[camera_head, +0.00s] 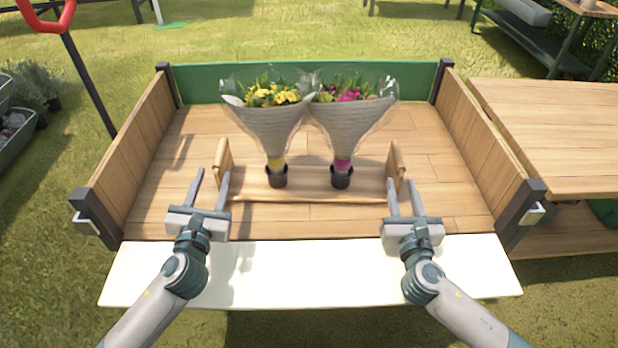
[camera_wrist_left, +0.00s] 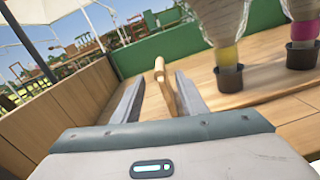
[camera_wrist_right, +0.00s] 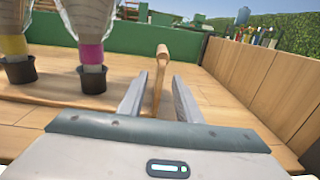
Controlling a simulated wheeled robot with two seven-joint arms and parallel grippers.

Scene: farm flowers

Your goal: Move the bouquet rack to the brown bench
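The bouquet rack (camera_head: 310,187) is a low wooden tray with an upright handle at each end, standing on the wooden cart bed. It holds a yellow bouquet (camera_head: 270,115) and a pink bouquet (camera_head: 348,120), wrapped and upright in black cups. My left gripper (camera_head: 211,180) is open at the left handle (camera_wrist_left: 167,88), which shows between its fingers in the left wrist view. My right gripper (camera_head: 404,188) is open at the right handle (camera_wrist_right: 158,82), likewise between its fingers in the right wrist view. Contact cannot be told. A brown wooden bench (camera_head: 560,120) stands right of the cart.
The cart has wooden side walls (camera_head: 130,150) and (camera_head: 485,150) and a green back wall (camera_head: 200,85). Its white front flap (camera_head: 310,275) lies open below my arms. The visible bench top is clear. A red-handled pole (camera_head: 85,80) stands to the left.

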